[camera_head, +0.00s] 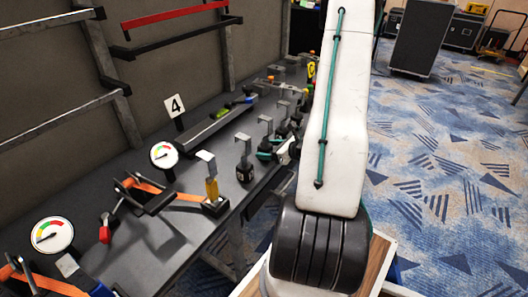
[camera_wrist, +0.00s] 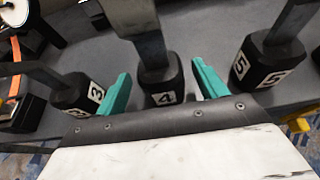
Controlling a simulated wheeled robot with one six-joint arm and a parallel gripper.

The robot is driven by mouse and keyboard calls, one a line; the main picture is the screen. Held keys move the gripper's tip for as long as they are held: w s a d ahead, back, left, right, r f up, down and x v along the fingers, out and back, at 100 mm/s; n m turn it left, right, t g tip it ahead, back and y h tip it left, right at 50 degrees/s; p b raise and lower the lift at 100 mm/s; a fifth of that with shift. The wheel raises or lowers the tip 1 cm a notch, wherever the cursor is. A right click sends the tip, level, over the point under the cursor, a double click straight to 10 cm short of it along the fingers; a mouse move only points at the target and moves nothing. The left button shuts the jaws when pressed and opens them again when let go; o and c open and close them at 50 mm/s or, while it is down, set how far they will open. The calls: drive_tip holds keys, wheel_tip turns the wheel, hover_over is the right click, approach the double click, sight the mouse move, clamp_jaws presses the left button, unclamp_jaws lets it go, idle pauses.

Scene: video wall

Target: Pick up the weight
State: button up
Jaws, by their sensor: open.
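In the wrist view a black weight (camera_wrist: 164,93) with a white "4" label and a flat grey upright handle stands between the two teal fingers of my gripper (camera_wrist: 161,68). The fingers are open, one on each side, with a gap visible to the weight. A weight labelled 3 (camera_wrist: 76,92) stands to the left, and a weight labelled 5 (camera_wrist: 268,62) to the right. In the head view my gripper (camera_head: 277,152) is at the row of weights, partly hidden by my arm.
The weights stand on a long dark table (camera_head: 150,235) along a wall with metal rails. Carpeted floor (camera_head: 440,190) lies open to the right.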

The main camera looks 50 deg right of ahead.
sight(261, 148)
drive_tip(key=x, duration=0.4)
drive_tip(key=shift+f, duration=0.1)
clamp_jaws()
drive_tip(key=shift+d, duration=0.1)
